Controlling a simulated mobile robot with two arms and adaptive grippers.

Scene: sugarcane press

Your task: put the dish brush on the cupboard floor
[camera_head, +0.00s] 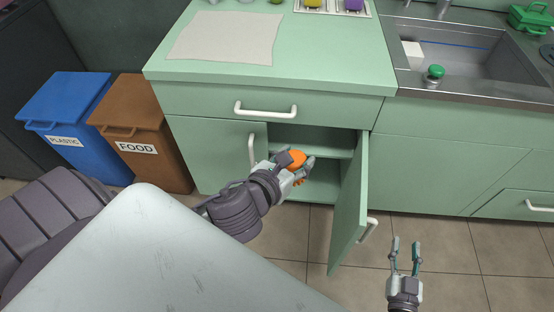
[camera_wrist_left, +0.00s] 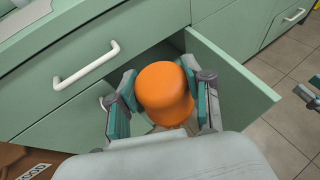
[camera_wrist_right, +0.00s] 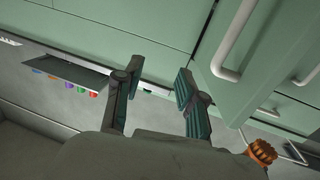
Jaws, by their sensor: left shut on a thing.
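The dish brush, an orange rounded piece (camera_head: 297,158), is between the fingers of my left gripper (camera_head: 298,168), which is shut on it at the cupboard opening. A ridged orange end (camera_wrist_right: 262,152) shows in the right wrist view. The cupboard has a shelf (camera_head: 312,140) and a floor (camera_head: 322,184), partly hidden by the gripper. I cannot tell whether the brush touches the floor. My right gripper (camera_head: 405,255) is open and empty, right of the cupboard.
The cupboard's right door (camera_head: 350,205) stands open towards me, between my two grippers. The left door (camera_head: 215,152) looks shut. A drawer (camera_head: 200,102) above is shut. Blue (camera_head: 70,105) and brown (camera_head: 145,125) bins stand left. A green-topped item (camera_head: 435,72) is in the sink.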

